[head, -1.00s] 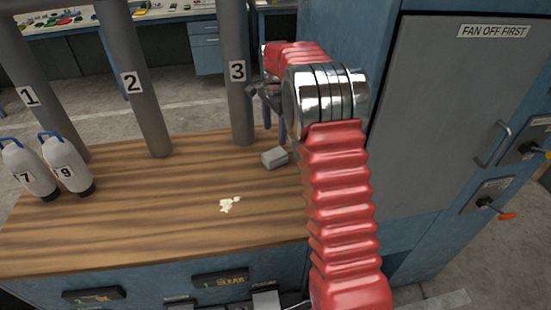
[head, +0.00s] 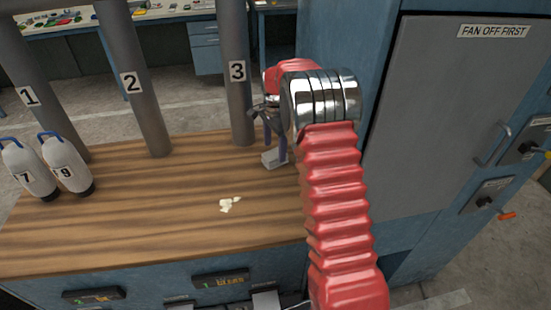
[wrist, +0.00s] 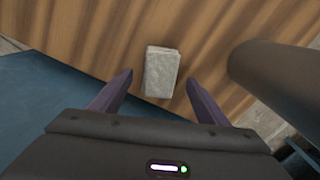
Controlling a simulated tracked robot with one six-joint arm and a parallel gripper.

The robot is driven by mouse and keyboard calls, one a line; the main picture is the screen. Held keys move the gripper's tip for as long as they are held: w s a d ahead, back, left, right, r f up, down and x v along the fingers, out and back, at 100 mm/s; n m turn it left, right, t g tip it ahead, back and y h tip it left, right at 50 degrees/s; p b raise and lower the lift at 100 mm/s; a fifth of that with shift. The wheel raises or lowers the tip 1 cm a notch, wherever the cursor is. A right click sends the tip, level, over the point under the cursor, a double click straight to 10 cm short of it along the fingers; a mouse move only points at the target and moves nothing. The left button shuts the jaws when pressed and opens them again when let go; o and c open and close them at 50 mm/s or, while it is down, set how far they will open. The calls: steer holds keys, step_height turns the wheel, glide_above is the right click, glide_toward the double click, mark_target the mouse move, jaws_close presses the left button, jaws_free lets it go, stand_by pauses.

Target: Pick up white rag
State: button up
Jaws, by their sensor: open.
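The white rag (head: 270,161) looks like a pale grey-white folded pad lying on the wooden bench top, near the base of post 3. In the wrist view the rag (wrist: 162,72) lies between the two purple fingers, with a gap on each side. My gripper (head: 274,145) is open and points down over the rag, and its fingers hide part of it in the head view. In the wrist view my gripper (wrist: 160,78) holds nothing. I cannot tell the exact height of the fingertips above the bench.
Grey post 3 (head: 238,90) stands close by on the left, with posts 2 (head: 133,85) and 1 beyond. Small pale scraps (head: 229,204) lie on the bench (head: 150,220). Two numbered bottles (head: 65,165) stand at left. A blue cabinet (head: 345,60) rises at right.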

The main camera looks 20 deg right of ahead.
mark_target(275, 153)
step_height(275, 153, down, 4)
steer(key=shift+f, duration=0.1)
steer(key=shift+c, duration=0.2)
stand_by(0.4)
steer(key=c, duration=1.1)
